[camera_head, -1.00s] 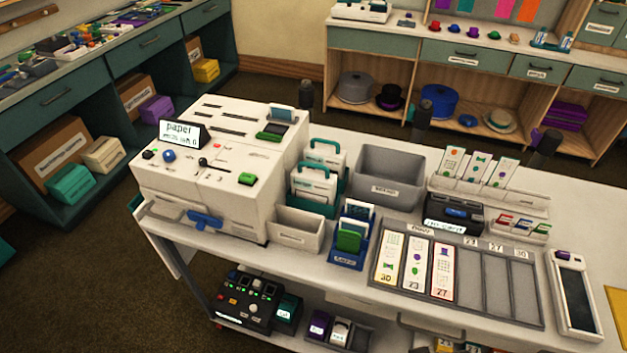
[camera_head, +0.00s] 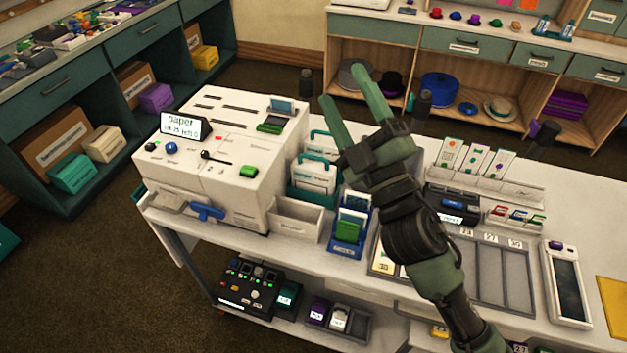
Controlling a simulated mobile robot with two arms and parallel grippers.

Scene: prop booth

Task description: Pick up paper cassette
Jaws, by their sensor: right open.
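White cassettes with teal handles (camera_head: 314,178), which look like the paper cassettes, stand upright in a teal rack on the white counter, just right of the white machine (camera_head: 215,150). The machine's small screen (camera_head: 180,127) reads "paper". My right gripper (camera_head: 343,88) is raised over the counter, its two green fingers spread apart with nothing between them. In the picture its fingertips are above and a little right of the cassettes; it appears apart from them. My left gripper is not in view.
An empty white bin (camera_head: 296,226) and a blue rack with a green item (camera_head: 348,231) stand close to the cassettes. A black device (camera_head: 453,204), a card tray (camera_head: 505,275) and a handheld scanner (camera_head: 566,284) lie to the right. Shelving stands behind.

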